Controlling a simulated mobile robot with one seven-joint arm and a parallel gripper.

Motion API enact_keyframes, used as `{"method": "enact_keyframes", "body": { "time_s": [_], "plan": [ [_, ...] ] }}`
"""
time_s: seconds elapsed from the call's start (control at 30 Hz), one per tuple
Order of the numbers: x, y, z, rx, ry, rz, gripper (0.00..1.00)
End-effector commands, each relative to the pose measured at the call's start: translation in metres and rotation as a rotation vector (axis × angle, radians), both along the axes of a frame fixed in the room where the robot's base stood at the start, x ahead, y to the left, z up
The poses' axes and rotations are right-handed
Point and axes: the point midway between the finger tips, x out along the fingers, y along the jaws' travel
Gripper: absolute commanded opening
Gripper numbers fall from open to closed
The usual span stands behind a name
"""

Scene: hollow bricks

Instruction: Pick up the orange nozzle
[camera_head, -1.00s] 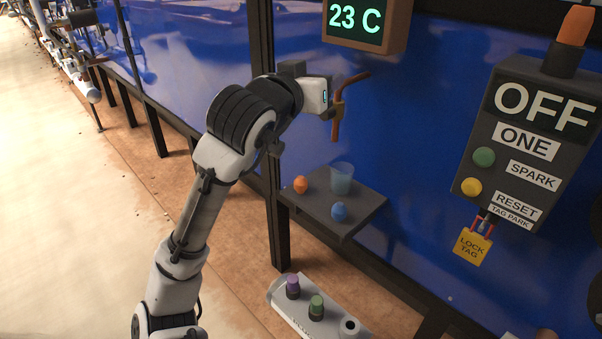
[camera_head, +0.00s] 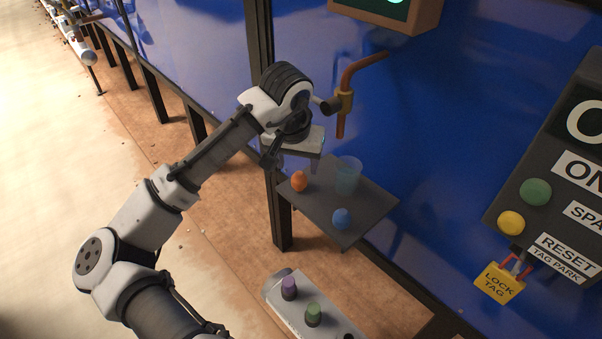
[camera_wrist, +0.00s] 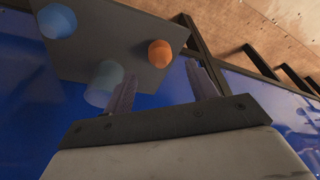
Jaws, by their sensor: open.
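The orange nozzle (camera_head: 299,181) stands on a small dark shelf (camera_head: 338,222) fixed to the blue wall, near the shelf's left edge. It also shows in the wrist view (camera_wrist: 160,54), ahead of the fingers and roughly between their lines. My gripper (camera_head: 295,168) is above the shelf, close to the orange nozzle in the head view. In the wrist view my gripper (camera_wrist: 163,82) is open with nothing between its two fingers, and the nozzle lies beyond the fingertips. Whether a finger touches the nozzle cannot be told.
A translucent blue cup (camera_head: 348,176) and a blue nozzle (camera_head: 342,218) share the shelf. A copper pipe (camera_head: 350,85) hangs above. Below, a grey rack (camera_head: 292,316) holds purple (camera_head: 289,288) and green (camera_head: 313,314) nozzles. A dark control panel (camera_head: 560,190) with a yellow lock tag is at right.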

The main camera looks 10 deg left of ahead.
Motion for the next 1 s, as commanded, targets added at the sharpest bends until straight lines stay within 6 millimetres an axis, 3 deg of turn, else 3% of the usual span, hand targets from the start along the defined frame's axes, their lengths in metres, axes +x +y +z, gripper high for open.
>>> {"method": "enact_keyframes", "body": {
  "time_s": [0.43,0.73,1.0],
  "plan": [
    [0.020,0.001,-0.050,-0.001,0.000,0.001,0.58],
    [0.021,0.000,-0.056,-0.001,-0.003,0.000,0.58],
    [0.021,0.000,-0.056,-0.001,-0.002,0.000,0.22]
  ]
}}
